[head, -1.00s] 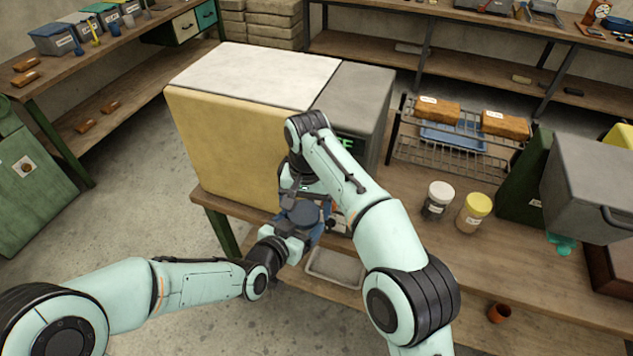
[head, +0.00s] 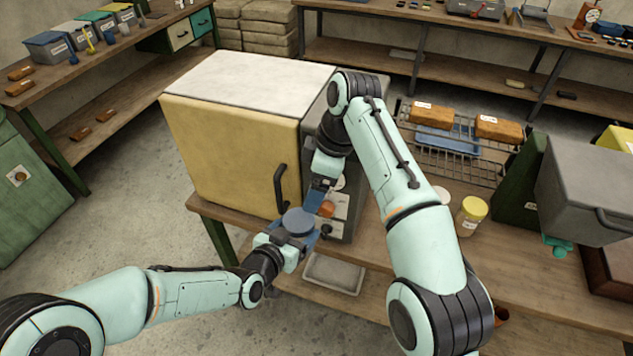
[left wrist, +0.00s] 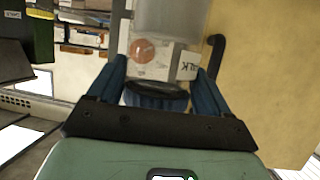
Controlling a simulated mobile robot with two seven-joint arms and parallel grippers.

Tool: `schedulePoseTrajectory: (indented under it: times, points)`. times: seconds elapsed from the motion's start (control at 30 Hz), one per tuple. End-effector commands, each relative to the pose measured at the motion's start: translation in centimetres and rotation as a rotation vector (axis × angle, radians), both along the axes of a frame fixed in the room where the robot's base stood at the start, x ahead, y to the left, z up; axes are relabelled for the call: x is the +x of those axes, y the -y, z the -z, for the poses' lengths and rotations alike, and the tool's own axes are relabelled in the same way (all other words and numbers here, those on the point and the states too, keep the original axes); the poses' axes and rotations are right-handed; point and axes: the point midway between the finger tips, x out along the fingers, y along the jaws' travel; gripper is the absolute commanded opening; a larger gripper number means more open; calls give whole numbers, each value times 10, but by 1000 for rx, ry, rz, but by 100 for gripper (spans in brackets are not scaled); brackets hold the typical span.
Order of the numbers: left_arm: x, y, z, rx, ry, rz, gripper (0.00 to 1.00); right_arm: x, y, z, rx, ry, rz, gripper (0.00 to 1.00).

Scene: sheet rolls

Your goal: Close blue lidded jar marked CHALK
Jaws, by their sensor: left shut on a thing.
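A round blue lid (head: 299,222) shows between the fingers of my left gripper (head: 292,238), in front of the yellow kiln-like box. My left gripper is shut on it. The jar's body is mostly hidden in the head view, so I cannot tell whether the lid is fully seated. My right gripper (head: 318,197) points down just behind and right of the lid. Its opening is unclear.
The yellow-fronted box (head: 230,150) has a dark door handle (head: 280,188) close to both grippers. A yellow-lidded jar (head: 472,212) and a wire rack (head: 455,160) stand right of my right arm. A grey tray (head: 333,273) lies on the lower shelf.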

Motion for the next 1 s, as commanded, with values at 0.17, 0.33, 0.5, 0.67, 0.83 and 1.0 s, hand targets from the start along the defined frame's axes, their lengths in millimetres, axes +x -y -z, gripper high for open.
schedulePoseTrajectory:
  times: [0.17,0.33,0.5,0.67,0.83,1.0]
  points:
    - [0,0,-1,0,3,0,0,0,0,-1,1,3,-10,83]
    - [0,0,-1,0,3,0,0,0,0,0,1,2,-9,83]
    - [0,0,-1,0,3,0,0,0,-3,9,-1,0,-9,83]
    - [0,0,-1,0,3,0,0,-1,-10,33,-2,-3,-9,83]
    - [0,0,-1,0,3,0,0,0,-19,66,-2,-2,-9,83]
    - [0,0,-1,0,3,0,0,1,-26,93,-2,0,-8,83]
